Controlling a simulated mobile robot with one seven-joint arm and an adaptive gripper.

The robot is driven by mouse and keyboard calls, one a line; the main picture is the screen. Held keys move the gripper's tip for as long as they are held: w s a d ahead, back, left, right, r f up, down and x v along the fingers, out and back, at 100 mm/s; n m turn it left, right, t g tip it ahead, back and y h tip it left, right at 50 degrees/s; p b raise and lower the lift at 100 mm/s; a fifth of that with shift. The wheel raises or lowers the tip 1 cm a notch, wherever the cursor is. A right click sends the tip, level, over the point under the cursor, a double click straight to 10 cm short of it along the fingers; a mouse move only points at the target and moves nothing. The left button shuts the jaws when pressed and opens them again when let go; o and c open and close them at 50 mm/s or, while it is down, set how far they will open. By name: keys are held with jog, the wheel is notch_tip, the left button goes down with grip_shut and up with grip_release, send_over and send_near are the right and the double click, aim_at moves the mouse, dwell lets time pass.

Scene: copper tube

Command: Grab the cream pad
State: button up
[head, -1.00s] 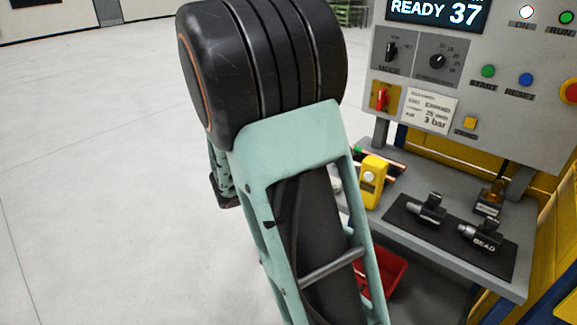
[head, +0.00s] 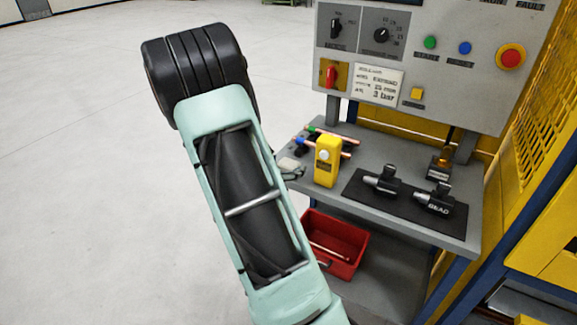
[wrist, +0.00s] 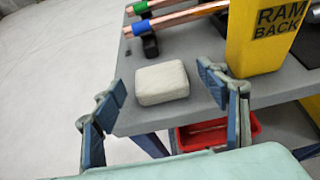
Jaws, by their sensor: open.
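The cream pad (wrist: 162,83) is a small rounded block lying flat on the grey table near its left corner. In the head view the pad (head: 289,164) shows small, beside my arm. My gripper (wrist: 164,110) is open and empty in the wrist view, its blue fingers apart on the left and right, with the pad ahead between them. The right finger is close to the pad's right side; I cannot tell whether it touches. In the head view a gripper finger (head: 292,174) shows just by the pad, and the rest is hidden behind my arm.
A yellow box (head: 327,162) marked RAM BACK stands close right of the pad. Copper tubes (head: 330,141) with green and blue ends lie behind it on dark supports. A red bin (head: 337,243) sits below the table. Black tools on a dark mat (head: 405,203) lie to the right.

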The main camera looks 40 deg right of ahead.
jog(key=shift+x, duration=1.2)
jog(key=c, duration=1.1)
